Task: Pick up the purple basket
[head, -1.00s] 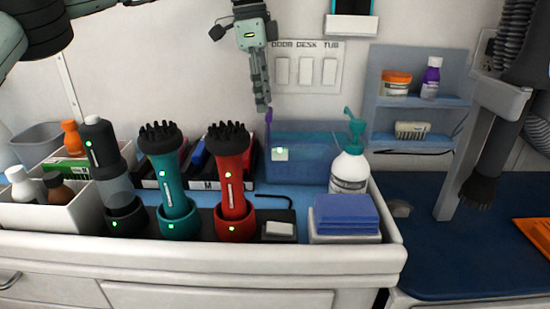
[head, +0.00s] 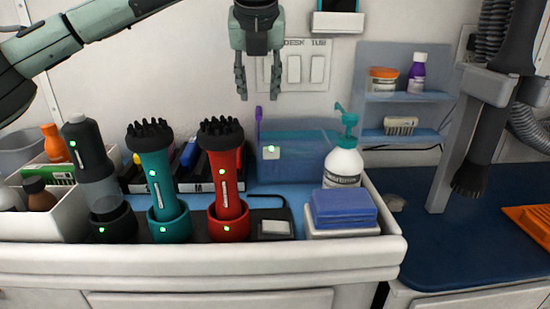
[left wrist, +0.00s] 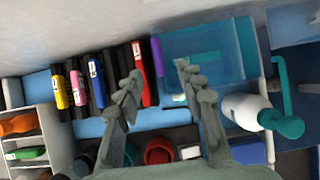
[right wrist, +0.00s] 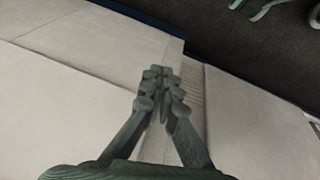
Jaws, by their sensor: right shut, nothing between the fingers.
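I cannot make out a plainly purple basket. A see-through blue bin (head: 300,165) stands at the back of the counter against the wall. A thin upright purple piece (head: 258,122) is at its left edge; I cannot tell whether it belongs to the bin. Both show in the left wrist view, the bin (left wrist: 205,52) and the purple piece (left wrist: 157,56). My left gripper (head: 258,92) is open and empty, pointing down above the bin's left end, apart from it. My right gripper (right wrist: 160,88) is shut and empty; the right wrist view shows pale panels beyond it.
A teal grooming tool (head: 155,180) and a red one (head: 228,180) stand in front, left of the bin. A white pump bottle (head: 343,165) stands by its right end, with folded blue cloths (head: 342,208) in front. A wall shelf (head: 403,100) is at right.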

